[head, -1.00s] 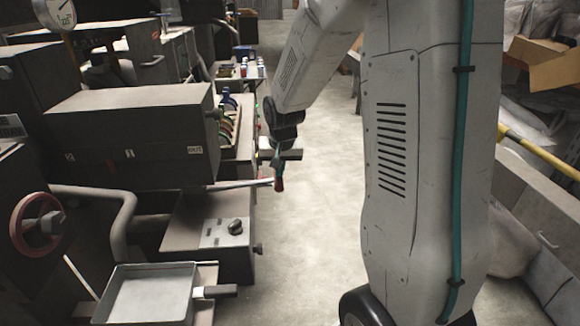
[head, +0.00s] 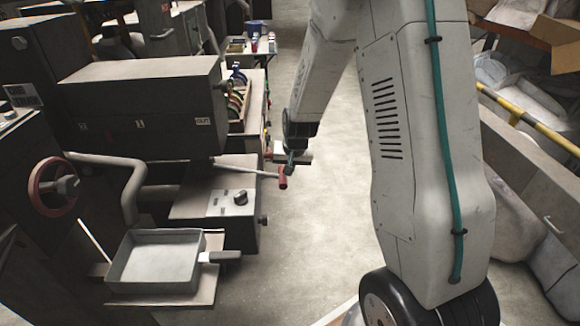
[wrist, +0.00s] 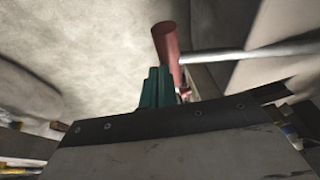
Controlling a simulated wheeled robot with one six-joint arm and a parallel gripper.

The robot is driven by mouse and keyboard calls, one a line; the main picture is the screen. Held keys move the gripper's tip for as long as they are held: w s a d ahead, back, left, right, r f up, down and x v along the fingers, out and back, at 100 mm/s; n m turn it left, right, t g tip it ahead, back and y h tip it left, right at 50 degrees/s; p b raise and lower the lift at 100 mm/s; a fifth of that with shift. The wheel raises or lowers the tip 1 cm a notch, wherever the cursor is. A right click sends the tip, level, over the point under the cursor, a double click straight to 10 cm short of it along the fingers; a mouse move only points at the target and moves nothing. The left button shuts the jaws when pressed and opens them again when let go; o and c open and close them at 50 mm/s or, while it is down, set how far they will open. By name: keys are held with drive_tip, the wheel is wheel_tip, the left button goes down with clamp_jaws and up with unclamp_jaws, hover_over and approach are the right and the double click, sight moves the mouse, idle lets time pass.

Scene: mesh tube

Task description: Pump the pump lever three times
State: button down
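The pump lever is a pale metal rod with a red handle (head: 283,181). It sticks out to the right from the dark machine in the head view and slopes down towards its handle end. In the wrist view the red handle (wrist: 166,42) and the rod (wrist: 240,53) lie just past my fingertips. My gripper (head: 291,163) is at the handle end of the lever, above the handle in the picture. Its teal fingers (wrist: 155,88) look shut together and overlap the lower part of the handle in the wrist view. Nothing shows clearly between them, and I cannot see exact contact.
A control box with a black knob (head: 240,196) sits below the lever. A shallow grey tray (head: 157,285) and a red handwheel (head: 54,187) are at the left. The floor right of the lever is clear. A yellow rail (head: 549,134) runs along the right.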

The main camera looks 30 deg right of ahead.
drive_tip(key=shift+s+a+f, duration=0.1)
drive_tip(key=shift+s+f, duration=0.3)
drive_tip(key=shift+f, duration=0.15)
drive_tip(key=s+d+r, duration=0.2)
drive_tip(key=r, duration=0.4)
drive_tip(key=s+d+r, duration=0.1)
drive_tip(key=s+r, duration=0.1)
drive_tip(key=r, duration=0.5)
drive_tip(key=shift+s+d+r, duration=0.2)
drive_tip(key=shift+d+r, duration=0.05)
drive_tip(key=shift+d, duration=0.15)
